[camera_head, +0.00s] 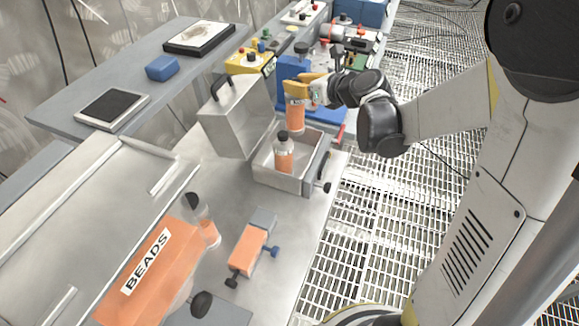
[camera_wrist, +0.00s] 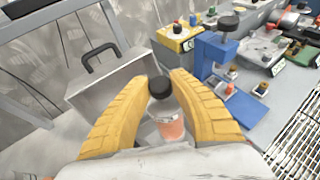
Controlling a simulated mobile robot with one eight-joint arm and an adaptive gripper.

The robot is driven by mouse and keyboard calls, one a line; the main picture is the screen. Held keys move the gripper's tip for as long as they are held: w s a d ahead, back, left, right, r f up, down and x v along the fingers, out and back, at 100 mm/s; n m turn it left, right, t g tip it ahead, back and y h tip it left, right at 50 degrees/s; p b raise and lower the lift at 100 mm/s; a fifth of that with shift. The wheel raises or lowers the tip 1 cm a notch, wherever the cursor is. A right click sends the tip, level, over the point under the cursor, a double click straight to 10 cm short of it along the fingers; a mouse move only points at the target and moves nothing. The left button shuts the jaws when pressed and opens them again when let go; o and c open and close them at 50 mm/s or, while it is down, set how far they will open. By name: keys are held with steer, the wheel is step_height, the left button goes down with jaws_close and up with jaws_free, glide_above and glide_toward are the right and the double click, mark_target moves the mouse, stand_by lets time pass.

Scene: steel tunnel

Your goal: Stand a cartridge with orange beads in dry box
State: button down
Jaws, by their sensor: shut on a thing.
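My gripper (camera_head: 297,85) has yellow fingers, shut on an upright clear cartridge with orange beads (camera_head: 295,115). I hold it above the far part of the dry box. The wrist view shows the black cap (camera_wrist: 160,88) between my fingertips and the orange beads (camera_wrist: 171,128) below. The dry box (camera_head: 262,180) is a metal box with its lid (camera_head: 235,120) swung up at the left. A second cartridge with orange beads and a black cap (camera_head: 283,155) stands inside it. A third cartridge (camera_head: 205,225) leans beside the orange BEADS container (camera_head: 150,270).
An orange and grey block with knobs (camera_head: 252,248) lies on the bench before the box. A blue device (camera_head: 292,68) and a yellow button box (camera_head: 249,62) stand behind. A grey shelf (camera_head: 75,120) with a tablet runs along the left. Grating floor lies right.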

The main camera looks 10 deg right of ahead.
mark_target(296, 115)
step_height(296, 115, down, 11)
steer(key=b, duration=0.5)
steer(key=shift+r, duration=0.2)
steer(key=shift+f, duration=0.15)
steer(key=c, duration=1.2)
jaws_free()
steer(key=shift+c, duration=0.2)
